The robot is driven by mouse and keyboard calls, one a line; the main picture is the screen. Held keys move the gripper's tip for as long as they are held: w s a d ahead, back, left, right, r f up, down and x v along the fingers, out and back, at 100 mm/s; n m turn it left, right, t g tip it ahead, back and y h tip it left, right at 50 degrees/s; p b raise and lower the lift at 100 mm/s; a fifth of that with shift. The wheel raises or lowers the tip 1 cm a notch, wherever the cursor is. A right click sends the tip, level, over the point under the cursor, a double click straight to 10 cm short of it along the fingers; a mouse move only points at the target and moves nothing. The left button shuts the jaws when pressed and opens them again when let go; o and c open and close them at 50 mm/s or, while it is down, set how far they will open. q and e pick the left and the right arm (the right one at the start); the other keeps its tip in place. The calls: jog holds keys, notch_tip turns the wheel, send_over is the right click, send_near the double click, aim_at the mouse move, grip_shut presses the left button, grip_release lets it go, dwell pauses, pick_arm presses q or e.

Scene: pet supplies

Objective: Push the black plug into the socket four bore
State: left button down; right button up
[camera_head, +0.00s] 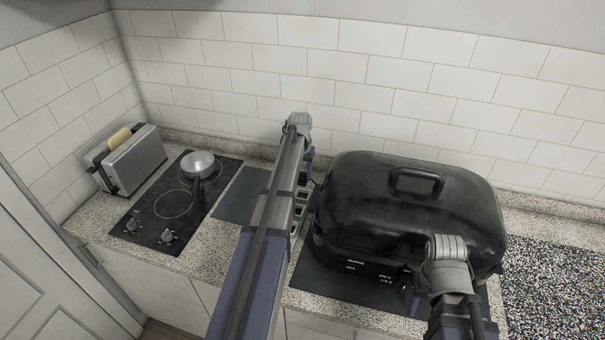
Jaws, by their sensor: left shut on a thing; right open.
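My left arm reaches up the middle of the head view to a grey joint near the back wall. Grey parts of my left gripper (299,214) show just right of that arm, over the counter. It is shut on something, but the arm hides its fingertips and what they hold. My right arm comes in at the lower right, in front of the black roaster, and its gripper is not visible. I cannot make out the black plug or the socket four bore in this view.
A large black lidded roaster (350,215) fills the right of the speckled counter (215,240). A cooktop (165,235) with a small pot (197,164) and a toaster (135,165) stand at the left. A dark mat (238,195) lies beside my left arm.

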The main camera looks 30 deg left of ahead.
aim_at(302, 179)
pick_arm(q)
jog(key=shift+f+b, duration=1.85)
jog(key=shift+f, duration=0.35)
pick_arm(e)
jog(key=shift+f, duration=2.25)
pick_arm(q)
jog(key=shift+f+b, duration=1.35)
jog(key=shift+f, duration=0.05)
pick_arm(e)
jog(key=shift+f, duration=1.35)
pick_arm(q)
jog(key=shift+c, duration=1.7)
grip_release()
jog(key=shift+r, duration=0.1)
pick_arm(e)
jog(key=shift+r, duration=0.1)
pick_arm(q)
jog(key=shift+r, duration=0.1)
pick_arm(e)
jog(key=shift+r, duration=0.1)
pick_arm(q)
jog(key=r+p, duration=0.5)
jog(key=s+r+p, duration=0.1)
jog(key=r+p, duration=0.1)
jog(key=p, duration=0.1)
jog(key=shift+d+r, duration=0.1)
jog(key=shift+r, duration=0.2)
pick_arm(e)
notch_tip(302, 179, up, 8)
jog(key=shift+f, duration=0.25)
